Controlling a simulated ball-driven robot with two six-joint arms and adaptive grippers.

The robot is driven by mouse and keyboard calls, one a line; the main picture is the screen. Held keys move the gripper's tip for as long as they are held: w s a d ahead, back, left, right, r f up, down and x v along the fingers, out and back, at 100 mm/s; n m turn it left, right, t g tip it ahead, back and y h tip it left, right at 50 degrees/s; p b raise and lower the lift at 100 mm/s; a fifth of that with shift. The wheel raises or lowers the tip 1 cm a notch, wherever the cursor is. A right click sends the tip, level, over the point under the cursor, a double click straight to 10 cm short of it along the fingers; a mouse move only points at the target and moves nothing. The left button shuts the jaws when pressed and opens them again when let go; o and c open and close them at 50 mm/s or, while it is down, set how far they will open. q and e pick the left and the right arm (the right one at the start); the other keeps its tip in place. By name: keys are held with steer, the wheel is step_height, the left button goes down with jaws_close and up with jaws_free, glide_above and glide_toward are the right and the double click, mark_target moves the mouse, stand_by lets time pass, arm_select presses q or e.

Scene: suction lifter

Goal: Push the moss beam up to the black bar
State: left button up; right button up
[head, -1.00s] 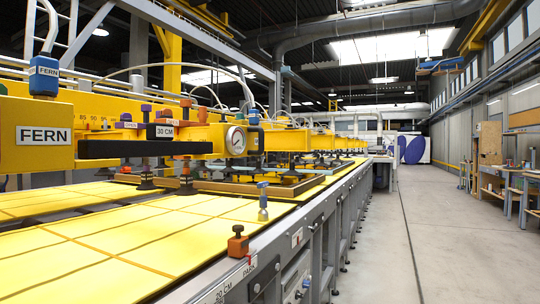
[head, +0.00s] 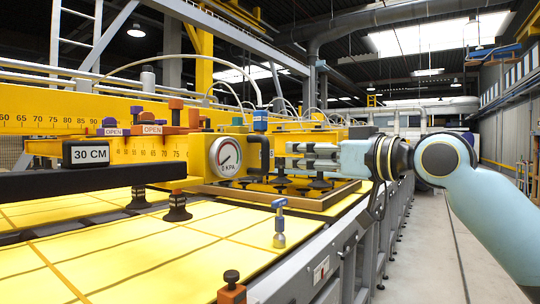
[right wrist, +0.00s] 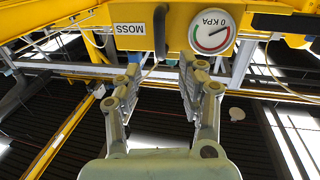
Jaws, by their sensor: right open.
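The moss beam (head: 197,168) is a yellow beam with a round gauge and a black upright handle (head: 258,155) at its end. In the right wrist view its MOSS label shows upside down on the beam (right wrist: 182,38), and the handle (right wrist: 160,31) stands left of the gauge. The black bar (head: 90,183) lies left of the gauge in the head view, below the 30 CM sign. My right gripper (head: 287,156) is open and empty, its fingers pointing at the handle with a small gap. In the right wrist view the handle lines up between the fingertips (right wrist: 160,62).
Yellow sheets (head: 170,250) lie on the table below. A blue-topped post (head: 279,222) and an orange block with a black knob (head: 232,288) stand near its edge. Black suction cups (head: 177,208) hang under the beam. The aisle floor (head: 425,245) at right is clear.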

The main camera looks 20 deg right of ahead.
mark_target(268, 153)
steer(key=p+x, duration=0.1)
steer(key=x, duration=0.8)
steer(key=shift+w+a, duration=0.15)
steer(key=shift+w, duration=0.2)
steer(key=shift+w+a+p, duration=0.2)
steer(key=shift+w+p, duration=0.1)
steer(key=shift+w, duration=0.15)
arm_select(q)
steer(key=shift+w+r, duration=0.15)
steer(key=shift+r, duration=0.7)
arm_select(e)
jaws_close()
